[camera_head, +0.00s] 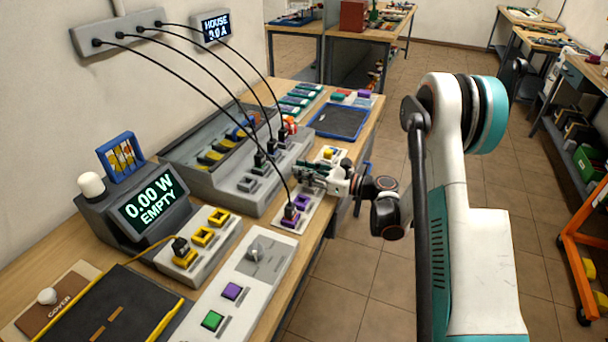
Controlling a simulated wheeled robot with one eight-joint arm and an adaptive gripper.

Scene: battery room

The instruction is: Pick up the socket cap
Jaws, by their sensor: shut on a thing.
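My gripper (308,177) reaches in from the right, low over the workbench. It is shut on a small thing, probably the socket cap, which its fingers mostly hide. Just below it is a white panel (283,226) with purple sockets (302,202). A black plug (290,211) with a cable sits in one purple socket. Behind the gripper, a yellow piece (328,154) shows on a light plate. I cannot tell whether the held thing touches the panel.
Black cables run from a wall box (118,37) down to the bench, close to my gripper. A grey console (240,184) stands left of it. A dark tray (338,121) lies behind. A meter (150,203) reads 0.00 W EMPTY.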

